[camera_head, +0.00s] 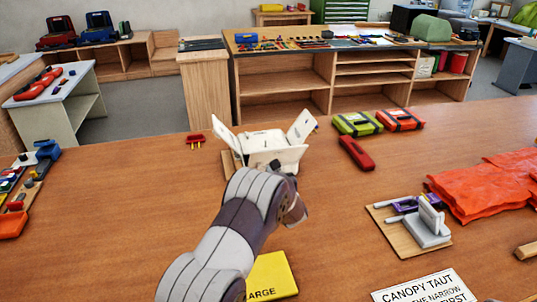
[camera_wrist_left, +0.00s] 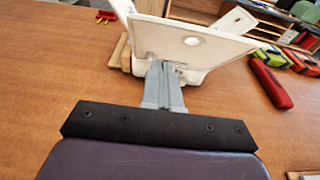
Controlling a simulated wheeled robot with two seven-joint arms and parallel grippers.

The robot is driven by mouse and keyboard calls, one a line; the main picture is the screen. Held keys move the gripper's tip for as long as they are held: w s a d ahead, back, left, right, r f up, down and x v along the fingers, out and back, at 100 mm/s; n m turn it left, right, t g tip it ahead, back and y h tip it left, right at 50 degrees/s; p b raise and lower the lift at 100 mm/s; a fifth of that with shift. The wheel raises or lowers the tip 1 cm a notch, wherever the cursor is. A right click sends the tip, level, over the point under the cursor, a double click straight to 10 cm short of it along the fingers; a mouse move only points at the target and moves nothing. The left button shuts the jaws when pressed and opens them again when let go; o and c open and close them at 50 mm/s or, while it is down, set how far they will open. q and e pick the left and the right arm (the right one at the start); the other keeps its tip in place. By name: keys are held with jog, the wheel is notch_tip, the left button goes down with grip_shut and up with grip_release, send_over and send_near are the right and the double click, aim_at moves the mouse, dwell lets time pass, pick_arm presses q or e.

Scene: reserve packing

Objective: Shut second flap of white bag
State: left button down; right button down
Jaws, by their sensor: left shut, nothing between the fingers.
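The white bag (camera_head: 262,140) stands open on a small wooden board (camera_head: 229,166) on the table. Its left flap (camera_head: 228,141) and right flap (camera_head: 301,127) stick up and outward, and a wide front flap (camera_head: 285,157) faces me. In the left wrist view the front of the bag (camera_wrist_left: 180,42) is just beyond my fingers. My left gripper (camera_wrist_left: 163,66) is shut and empty, with its fingertips low at the bag's front; I cannot tell whether they touch it. In the head view my left arm hides part of the bag's lower front. My right gripper is not in view.
A red case (camera_head: 357,153) lies right of the bag, with green (camera_head: 357,123) and orange (camera_head: 400,120) cases behind. A small red item (camera_head: 195,140) lies to the left. Orange fabric (camera_head: 485,185) covers the right side.

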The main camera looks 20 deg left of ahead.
aim_at(265, 153)
pick_arm(q)
jog(key=w+a+r+p, duration=0.2)
jog(key=shift+w+a, duration=0.3)
jog(key=shift+w+a+r, duration=0.1)
jog(key=shift+w, duration=0.3)
jog(key=shift+a+r, duration=0.1)
